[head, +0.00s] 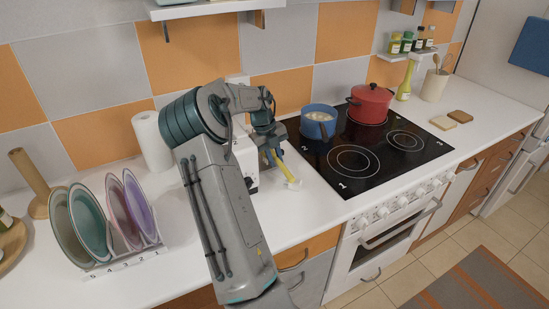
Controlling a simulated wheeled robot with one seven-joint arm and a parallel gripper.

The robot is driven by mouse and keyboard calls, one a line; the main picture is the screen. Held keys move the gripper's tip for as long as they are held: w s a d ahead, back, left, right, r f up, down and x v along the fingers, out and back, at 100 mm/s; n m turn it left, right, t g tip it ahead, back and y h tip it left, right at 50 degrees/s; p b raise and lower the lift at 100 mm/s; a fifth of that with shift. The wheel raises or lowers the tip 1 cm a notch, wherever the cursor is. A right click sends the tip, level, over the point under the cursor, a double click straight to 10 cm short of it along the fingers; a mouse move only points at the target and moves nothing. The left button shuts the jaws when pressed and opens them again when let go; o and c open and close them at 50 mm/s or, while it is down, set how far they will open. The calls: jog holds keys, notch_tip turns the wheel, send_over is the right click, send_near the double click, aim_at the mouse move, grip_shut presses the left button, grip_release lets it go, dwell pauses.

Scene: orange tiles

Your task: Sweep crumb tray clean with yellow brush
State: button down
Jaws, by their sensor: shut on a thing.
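My gripper (271,154) is shut on the yellow brush (284,168), left of the cooktop. The brush slants down to the right, and its pale bristle end (293,183) is at or just above the white counter; I cannot tell whether it touches. A white appliance with a dark knob (251,180), perhaps a toaster, stands just left of the brush, largely hidden behind my arm. I cannot make out the crumb tray in this view.
The black cooktop (350,186) is close on the right, with a blue pot (318,128) and a red lidded pot (369,104). A paper towel roll (152,143) and a plate rack (107,266) are on the left. A shelf (218,7) hangs above.

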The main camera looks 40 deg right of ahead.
jog(key=shift+r+p, duration=1.75)
jog(key=shift+r, duration=1)
jog(key=shift+s+f, duration=0.1)
